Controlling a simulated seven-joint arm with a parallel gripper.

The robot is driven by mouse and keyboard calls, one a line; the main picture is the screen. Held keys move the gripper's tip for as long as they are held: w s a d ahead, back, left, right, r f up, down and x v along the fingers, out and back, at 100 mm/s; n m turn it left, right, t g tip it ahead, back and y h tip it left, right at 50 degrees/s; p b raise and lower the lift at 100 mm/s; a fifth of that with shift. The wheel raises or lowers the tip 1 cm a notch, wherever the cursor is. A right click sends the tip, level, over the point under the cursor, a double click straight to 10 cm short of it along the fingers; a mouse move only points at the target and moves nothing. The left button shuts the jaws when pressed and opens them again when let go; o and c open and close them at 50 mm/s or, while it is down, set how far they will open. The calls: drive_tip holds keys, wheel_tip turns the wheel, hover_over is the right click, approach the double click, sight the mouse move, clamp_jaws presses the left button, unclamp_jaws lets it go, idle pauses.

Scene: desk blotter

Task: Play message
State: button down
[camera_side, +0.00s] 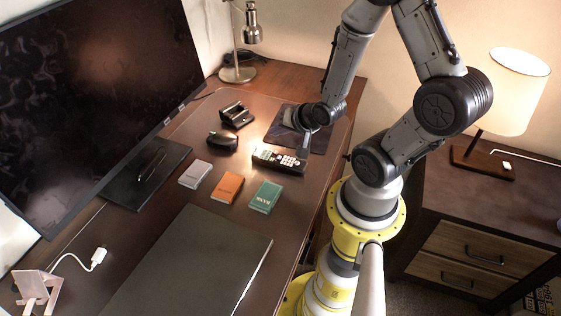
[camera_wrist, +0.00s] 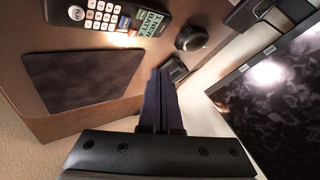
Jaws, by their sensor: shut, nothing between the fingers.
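A black phone-like device (camera_side: 279,161) with a white keypad lies on the desk in the side view. It also shows at the upper left of the wrist view (camera_wrist: 100,14), cut by the top edge. There it has white keys, a round key marked PLAY (camera_wrist: 76,13), a small orange-red patch and a lit greenish screen (camera_wrist: 151,22) with text. My gripper (camera_side: 303,156) points down near the device's right end in the side view; I cannot tell whether it touches. In the wrist view its dark fingers (camera_wrist: 159,76) are together, with nothing between them.
A dark mat (camera_wrist: 82,80) lies beside the device. A black mouse (camera_side: 222,141), a black desk item (camera_side: 236,115) and three small boxes, grey (camera_side: 195,174), orange (camera_side: 227,187) and green (camera_side: 265,197), are near. A monitor (camera_side: 95,90) and a large dark pad (camera_side: 190,265) flank them.

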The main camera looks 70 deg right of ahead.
drive_tip(key=shift+s+a+f, duration=0.15)
drive_tip(key=shift+a+f, duration=0.05)
drive_tip(key=s+a, duration=0.1)
drive_tip(key=s+a+g+y, duration=0.1)
drive_tip(key=s, duration=0.1)
drive_tip(key=shift+a+r+y, duration=0.25)
drive_tip(key=shift+r+y, duration=0.05)
drive_tip(key=shift+r, duration=0.05)
drive_tip(key=shift+g+h, duration=0.3)
drive_tip(key=shift+h, duration=0.1)
drive_tip(key=s+r, duration=0.1)
drive_tip(key=s+d+r, duration=0.1)
drive_tip(key=s+r, duration=0.1)
drive_tip(key=shift+s+d+r, duration=0.3)
approach(291, 160)
drive_tip(key=shift+x, duration=2.2)
drive_tip(key=shift+w+d+r, duration=0.1)
drive_tip(key=shift+w, duration=0.1)
drive_tip(key=shift+f, duration=0.4)
